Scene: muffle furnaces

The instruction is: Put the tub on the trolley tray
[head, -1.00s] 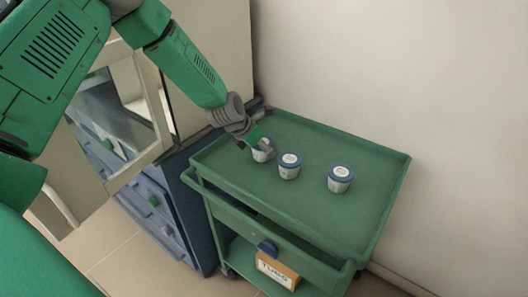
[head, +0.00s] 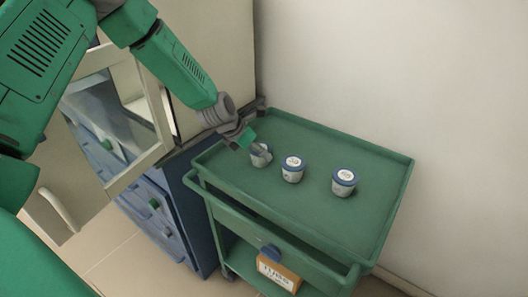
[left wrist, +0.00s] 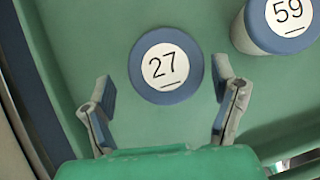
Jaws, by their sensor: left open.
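Three white tubs with blue-rimmed lids stand upright on the green trolley tray (head: 300,215). The left one (head: 261,157) is partly hidden by my left gripper (head: 256,152). In the left wrist view the lid of tub 27 (left wrist: 166,66) lies between and just beyond the fingertips of my left gripper (left wrist: 163,88), with a gap on each side. The gripper is open and holds nothing. The middle tub (head: 292,168) and the right tub (head: 344,182) stand apart from it; tub 59 (left wrist: 282,22) shows at the wrist view's upper right. My right gripper is not in view.
A blue drawer cabinet (head: 190,205) bearing a furnace with an open door (head: 110,110) stands left of the trolley. A labelled orange box (head: 279,272) sits on the lower shelf. The tray's right and front parts are clear.

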